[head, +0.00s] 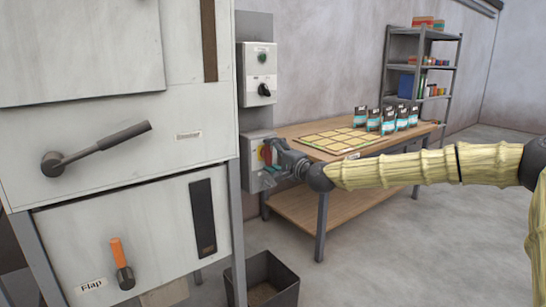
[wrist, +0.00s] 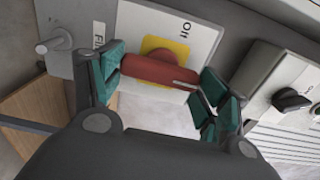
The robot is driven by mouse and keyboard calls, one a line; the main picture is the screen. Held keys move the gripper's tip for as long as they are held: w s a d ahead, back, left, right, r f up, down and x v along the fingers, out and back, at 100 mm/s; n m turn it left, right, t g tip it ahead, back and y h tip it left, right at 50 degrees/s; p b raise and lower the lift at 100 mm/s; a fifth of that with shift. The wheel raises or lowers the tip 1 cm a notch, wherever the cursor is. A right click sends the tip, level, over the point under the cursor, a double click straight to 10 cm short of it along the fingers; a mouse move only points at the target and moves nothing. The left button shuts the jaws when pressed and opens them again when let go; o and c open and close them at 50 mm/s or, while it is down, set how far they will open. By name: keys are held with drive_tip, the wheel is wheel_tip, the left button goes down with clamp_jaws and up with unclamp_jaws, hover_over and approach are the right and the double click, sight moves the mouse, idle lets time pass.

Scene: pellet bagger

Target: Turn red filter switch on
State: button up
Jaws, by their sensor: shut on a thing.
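The red filter switch (wrist: 158,70) is a red bar-shaped handle on a yellow plate (wrist: 180,50), fixed to a grey-white box. In the head view the switch (head: 266,153) is on the lower box (head: 251,165) beside the bagger and is partly hidden by my gripper. My gripper (wrist: 160,82) has its green-padded fingers on either end of the red handle and is shut on it. It also shows in the head view (head: 277,158), reaching in from the right.
An upper box (head: 258,75) with a black knob and green button is above the switch box. The bagger (head: 110,110) stands left, with a grey lever (head: 95,148) and an orange-handled flap lever (head: 121,262). A table (head: 310,128) with bags stands behind my arm. A dark bin (head: 272,285) sits below.

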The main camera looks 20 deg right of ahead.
drive_tip(key=shift+d, duration=0.1)
drive_tip(key=o, duration=1)
drive_tip(key=shift+d, duration=0.1)
drive_tip(key=shift+a, duration=0.2)
drive_tip(key=v, duration=1.2)
